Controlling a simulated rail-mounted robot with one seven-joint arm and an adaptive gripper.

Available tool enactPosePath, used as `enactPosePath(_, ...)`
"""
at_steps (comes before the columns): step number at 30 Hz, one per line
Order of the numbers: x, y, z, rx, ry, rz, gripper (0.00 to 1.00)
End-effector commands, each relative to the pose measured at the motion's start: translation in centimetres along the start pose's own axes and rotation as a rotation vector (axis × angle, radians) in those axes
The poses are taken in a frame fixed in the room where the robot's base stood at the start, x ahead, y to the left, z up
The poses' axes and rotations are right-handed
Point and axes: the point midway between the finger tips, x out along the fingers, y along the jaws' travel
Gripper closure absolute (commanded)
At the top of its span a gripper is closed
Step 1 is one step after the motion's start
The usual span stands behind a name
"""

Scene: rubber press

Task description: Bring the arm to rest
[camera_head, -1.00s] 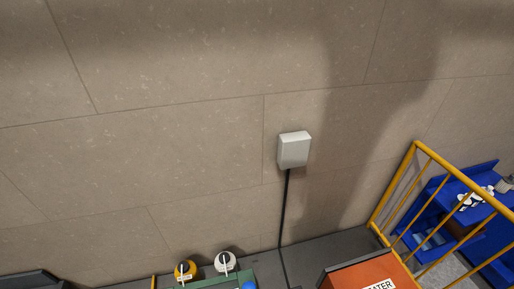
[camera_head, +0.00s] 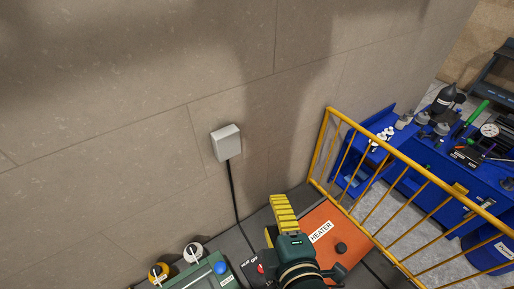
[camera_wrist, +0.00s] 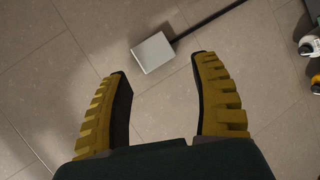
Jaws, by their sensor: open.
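My gripper (camera_head: 283,212) is in the head view near the bottom centre, with its ridged yellow fingers pointing up in the picture, in front of the orange heater (camera_head: 325,234). In the wrist view my gripper (camera_wrist: 160,65) has its two fingers wide apart. Most of my arm is out of the head view.
A grey wall box (camera_head: 226,143) with a black cable is on the wall. A green panel (camera_head: 212,275) with knobs lies left of the heater. A yellow railing (camera_head: 396,153) stands at right, with a blue bench (camera_head: 432,152) of tools beyond.

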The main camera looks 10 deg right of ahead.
Motion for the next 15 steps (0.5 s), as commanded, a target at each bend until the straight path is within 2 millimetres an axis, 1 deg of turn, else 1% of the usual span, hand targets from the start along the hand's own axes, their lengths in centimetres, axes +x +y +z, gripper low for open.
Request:
enactPosePath(1,-0.9,4.6,-2.0,0.071,0.034,0.099,0.36)
enactPosePath(2,-1.5,6.9,-3.0,0.128,0.055,0.153,0.36)
enactPosePath(3,-2.5,9.8,-4.3,0.213,0.089,0.227,0.36)
enactPosePath(4,-3.5,12.0,-5.1,0.284,0.119,0.285,0.36)
enactPosePath(5,-4.6,14.2,-5.9,0.365,0.155,0.341,0.36)
enactPosePath(6,-6.2,16.8,-6.5,0.49,0.208,0.416,0.36)
enactPosePath(7,-7.4,18.4,-6.8,0.587,0.25,0.465,0.36)
enactPosePath(9,-9.6,20.3,-6.3,0.808,0.335,0.542,0.36)
enactPosePath(12,-11.4,21.6,-5.9,1.071,0.451,0.584,0.36)
enactPosePath(15,-12.0,22.2,-5.8,1.246,0.534,0.58,0.36)
